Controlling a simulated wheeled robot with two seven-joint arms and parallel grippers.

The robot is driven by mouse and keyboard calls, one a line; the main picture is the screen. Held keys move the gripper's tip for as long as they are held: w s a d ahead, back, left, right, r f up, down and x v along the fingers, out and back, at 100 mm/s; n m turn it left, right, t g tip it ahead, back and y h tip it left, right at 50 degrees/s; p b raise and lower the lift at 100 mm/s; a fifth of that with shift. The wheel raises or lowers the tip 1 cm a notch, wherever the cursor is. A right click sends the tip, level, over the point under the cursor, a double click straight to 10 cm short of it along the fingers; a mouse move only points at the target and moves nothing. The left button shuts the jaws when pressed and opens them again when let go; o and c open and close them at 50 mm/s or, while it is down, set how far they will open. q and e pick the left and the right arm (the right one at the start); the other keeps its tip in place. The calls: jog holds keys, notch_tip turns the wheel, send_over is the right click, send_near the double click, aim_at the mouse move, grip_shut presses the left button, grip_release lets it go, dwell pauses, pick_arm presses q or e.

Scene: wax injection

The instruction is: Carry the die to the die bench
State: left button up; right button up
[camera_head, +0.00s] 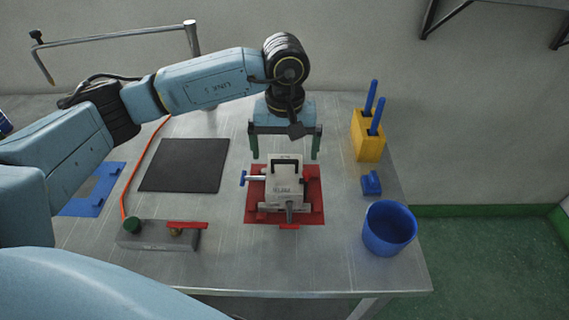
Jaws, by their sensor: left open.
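The die (284,190) is a grey metal block with a dark handle on top, a blue-ended pin at its left and a nozzle at its front. It sits on a red plate (314,208) on the metal table. My left gripper (285,152) is open above and just behind the die, its two dark green fingers spread wide and pointing down. My right gripper is not in view. I cannot tell whether this table is the die bench.
A dark mat (185,165) lies left of the die, with a blue plate (85,205) beyond it. A grey block with a green knob and red lever (160,235) stands front left. A yellow holder (367,138), a small blue part (371,184) and a blue cup (389,228) stand right.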

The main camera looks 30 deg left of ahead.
aim_at(285, 161)
pick_arm(q)
notch_tip(285, 161, up, 6)
jog(key=shift+r, duration=0.1)
dwell(0.6)
